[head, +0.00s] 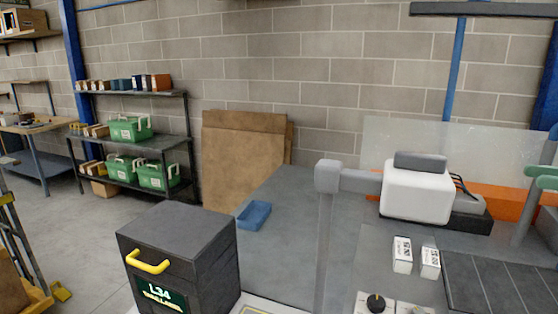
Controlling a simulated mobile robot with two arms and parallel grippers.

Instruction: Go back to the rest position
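I cannot clearly make out my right gripper in the head view. Two rounded green pieces (543,177) show at the right edge near a grey post, and I cannot tell whether they belong to it. My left gripper is not recognisable in the picture. I see nothing that is clearly held.
A grey worktop (290,215) carries a blue tray (254,216), a white unit (418,192) and two small white boxes (402,255). A dark cabinet (180,260) with a yellow handle stands at front left. A rack (135,141) holds green cases; the floor (75,235) is open at left.

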